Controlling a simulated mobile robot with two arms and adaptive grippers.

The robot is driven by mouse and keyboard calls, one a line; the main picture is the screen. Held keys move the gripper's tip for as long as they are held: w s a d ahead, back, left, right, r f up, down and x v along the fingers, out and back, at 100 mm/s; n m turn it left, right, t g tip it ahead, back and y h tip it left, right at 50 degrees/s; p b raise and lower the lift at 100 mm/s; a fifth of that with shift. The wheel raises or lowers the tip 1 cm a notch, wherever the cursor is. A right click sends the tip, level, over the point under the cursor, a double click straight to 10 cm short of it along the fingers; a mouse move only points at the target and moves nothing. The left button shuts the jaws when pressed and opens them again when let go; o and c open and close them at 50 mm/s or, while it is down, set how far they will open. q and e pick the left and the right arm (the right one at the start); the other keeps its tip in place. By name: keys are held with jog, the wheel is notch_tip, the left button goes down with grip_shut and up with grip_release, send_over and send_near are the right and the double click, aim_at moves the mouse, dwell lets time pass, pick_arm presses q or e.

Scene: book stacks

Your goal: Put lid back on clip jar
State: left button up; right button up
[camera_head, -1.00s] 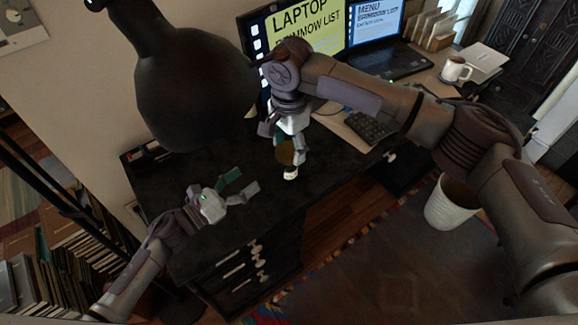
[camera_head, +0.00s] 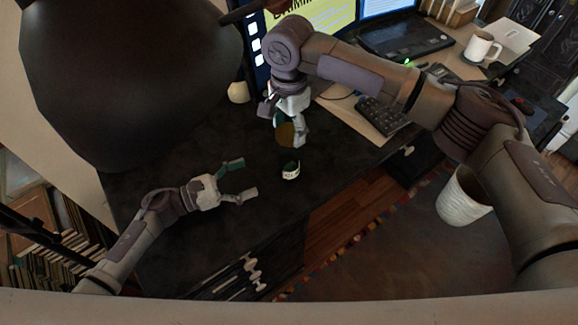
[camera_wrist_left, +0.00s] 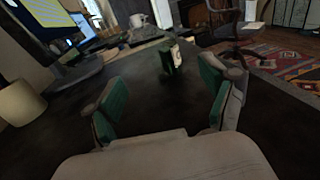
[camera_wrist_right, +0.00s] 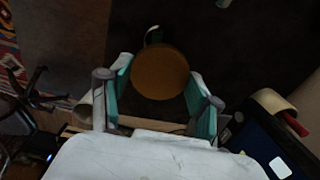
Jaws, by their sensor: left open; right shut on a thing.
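The clip jar (camera_head: 290,170) is small and green with a white label, and stands on the dark desktop. It also shows in the left wrist view (camera_wrist_left: 171,60), ahead of the fingers. My right gripper (camera_head: 290,128) is shut on the round brown lid (camera_head: 285,135), above the jar and apart from it. In the right wrist view the lid (camera_wrist_right: 160,76) sits between the fingers and hides most of the jar (camera_wrist_right: 154,36). My left gripper (camera_head: 245,181) is open and empty, low over the desk, left of the jar and pointing towards it.
A large dark rounded shape (camera_head: 130,80) fills the upper left of the head view. A white bin (camera_head: 463,200) stands on the floor. Bare desk surrounds the jar.

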aim_at(289, 162)
pick_arm(q)
jog(key=shift+s+r, duration=0.2)
jog(key=shift+s, duration=0.05)
pick_arm(e)
jog(key=shift+s+r, duration=0.2)
jog(key=shift+s, duration=0.15)
pick_arm(q)
jog(key=shift+w+d, duration=0.25)
jog(key=shift+d, duration=0.15)
pick_arm(e)
jog(key=shift+w, duration=0.1)
pick_arm(q)
jog(key=x, duration=1.1)
jog(key=shift+d, duration=0.1)
grip_shut()
pick_arm(e)
jog(key=shift+f, duration=2.55)
